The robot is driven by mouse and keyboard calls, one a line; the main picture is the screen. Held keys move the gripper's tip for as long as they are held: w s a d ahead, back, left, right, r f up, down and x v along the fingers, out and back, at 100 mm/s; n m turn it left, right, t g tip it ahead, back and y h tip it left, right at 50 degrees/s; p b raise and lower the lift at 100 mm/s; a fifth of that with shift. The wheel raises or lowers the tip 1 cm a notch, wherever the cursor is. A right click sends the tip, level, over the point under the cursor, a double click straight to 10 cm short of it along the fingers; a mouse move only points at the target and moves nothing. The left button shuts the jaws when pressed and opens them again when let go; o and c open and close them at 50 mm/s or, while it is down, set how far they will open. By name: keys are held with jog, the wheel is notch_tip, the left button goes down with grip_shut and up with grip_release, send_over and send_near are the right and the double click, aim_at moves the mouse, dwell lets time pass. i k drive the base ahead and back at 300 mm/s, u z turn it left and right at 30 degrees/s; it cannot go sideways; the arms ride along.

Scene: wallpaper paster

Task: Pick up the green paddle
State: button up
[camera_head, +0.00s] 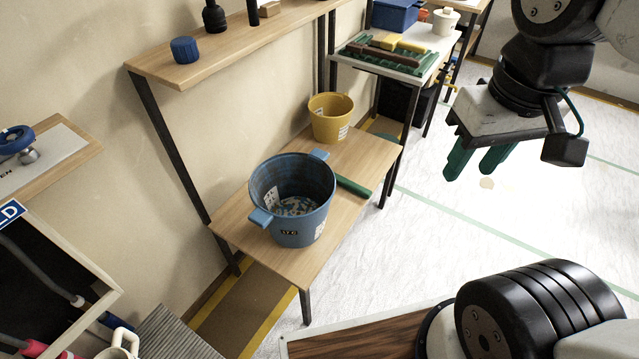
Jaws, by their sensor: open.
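A green bar (354,187), which looks like the green paddle or its handle, lies on the low wooden table beside the blue bucket. The bucket may hide part of it. The blue bucket (290,237) stands on the table with pale bits inside and two lighter blue side grips. My gripper (476,164) is open and empty, its dark green fingers pointing down over the white floor. It is to the right of the table in the picture, apart from the green bar.
A yellow bucket (330,119) stands at the table's back. Behind it, a raised stand holds a green tray (366,61) with brown and yellow items. A wooden shelf (210,62) runs along the wall above. The floor (425,235) right of the table is clear.

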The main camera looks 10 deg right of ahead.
aim_at(354, 188)
jog(key=z, duration=0.45)
jog(key=k, duration=0.6)
jog(key=z, duration=1.15)
jog(key=i, duration=1.6)
jog(key=u, duration=1.15)
jog(key=i, duration=0.7)
jog(key=u, duration=0.8)
